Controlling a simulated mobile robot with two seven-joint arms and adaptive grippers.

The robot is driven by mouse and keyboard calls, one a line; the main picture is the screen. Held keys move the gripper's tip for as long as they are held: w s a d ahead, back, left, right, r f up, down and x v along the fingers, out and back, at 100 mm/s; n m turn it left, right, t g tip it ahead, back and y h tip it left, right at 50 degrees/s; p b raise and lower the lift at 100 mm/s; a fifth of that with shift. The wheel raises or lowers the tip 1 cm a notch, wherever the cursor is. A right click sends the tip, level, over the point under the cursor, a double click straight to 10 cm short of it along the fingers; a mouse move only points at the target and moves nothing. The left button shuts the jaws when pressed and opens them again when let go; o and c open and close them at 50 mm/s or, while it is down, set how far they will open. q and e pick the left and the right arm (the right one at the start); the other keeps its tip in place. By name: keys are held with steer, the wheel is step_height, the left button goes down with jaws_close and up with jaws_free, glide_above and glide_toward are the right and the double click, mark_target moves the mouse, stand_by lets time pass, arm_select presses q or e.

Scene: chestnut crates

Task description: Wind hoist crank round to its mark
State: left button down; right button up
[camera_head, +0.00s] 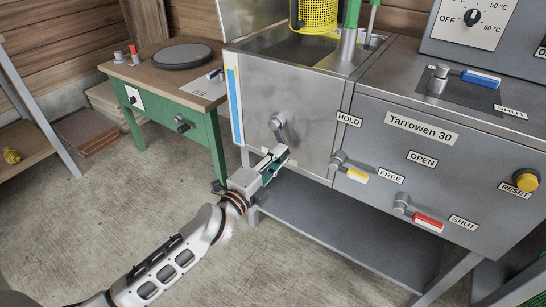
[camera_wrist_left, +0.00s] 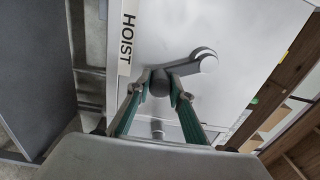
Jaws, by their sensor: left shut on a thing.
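The hoist crank (camera_head: 278,126) is a grey lever on the front of the steel cabinet (camera_head: 305,105). Its arm points down from the hub in the head view. In the left wrist view the crank (camera_wrist_left: 203,61) shows its round hub and its dark knob (camera_wrist_left: 160,84). My left gripper (camera_head: 276,157) reaches up to the crank's lower end. In the wrist view the fingers of my left gripper (camera_wrist_left: 161,88) are closed around the knob, one on each side. A HOIST label (camera_wrist_left: 127,38) is beside it. I cannot make out the crank's mark. My right gripper is not in view.
To the right are a yellow-handled lever (camera_head: 350,170) at FREE, a red-handled lever (camera_head: 420,217) near SHUT, and a yellow RESET button (camera_head: 526,180). A shelf (camera_head: 340,235) runs below the cabinet. A green table (camera_head: 165,95) stands left, with open floor between.

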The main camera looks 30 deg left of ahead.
arm_select(q)
steer(key=d+r+n, duration=0.1)
steer(key=d+n, duration=0.1)
steer(key=n, duration=0.1)
steer(key=shift+r, duration=0.15)
steer(key=d+r+n, duration=0.1)
steer(key=n, duration=0.1)
steer(key=shift+r+n, duration=0.2)
steer(key=shift+n, duration=0.2)
steer(key=shift+d+r+n, duration=0.3)
steer(key=shift+r+n, duration=0.45)
steer(key=shift+n, duration=0.4)
steer(key=shift+d+r+n, duration=0.3)
steer(key=shift+r+n, duration=0.45)
steer(key=shift+n, duration=0.4)
steer(key=shift+r, duration=0.1)
steer(key=c, duration=1.8)
jaws_free()
